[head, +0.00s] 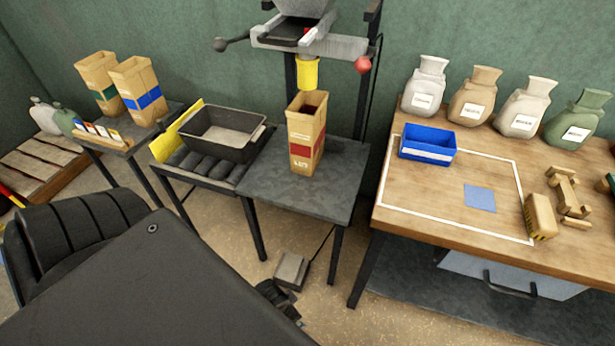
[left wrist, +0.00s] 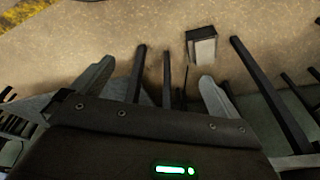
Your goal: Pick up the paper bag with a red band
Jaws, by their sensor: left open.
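The paper bag with a red band (head: 305,150) stands upright on a small dark table (head: 345,185) in the middle of the head view, below a yellow spout (head: 308,73). Its top is open and something dark red shows inside. My left arm covers the lower left of the head view, with only a dark part of its gripper (head: 279,298) showing, low and in front of that table. In the left wrist view my left gripper (left wrist: 155,78) has its two fingers spread, with only floor and table legs beyond, and nothing held. The bag is not seen there. My right gripper is not in view.
A roller stand with a black bin (head: 222,150) is left of the small table. Bags with green (head: 98,80) and blue (head: 140,90) bands stand further left. A wooden bench (head: 440,228) with a blue tray (head: 428,157) and sacks is right. A pedal (head: 292,269) lies on the floor.

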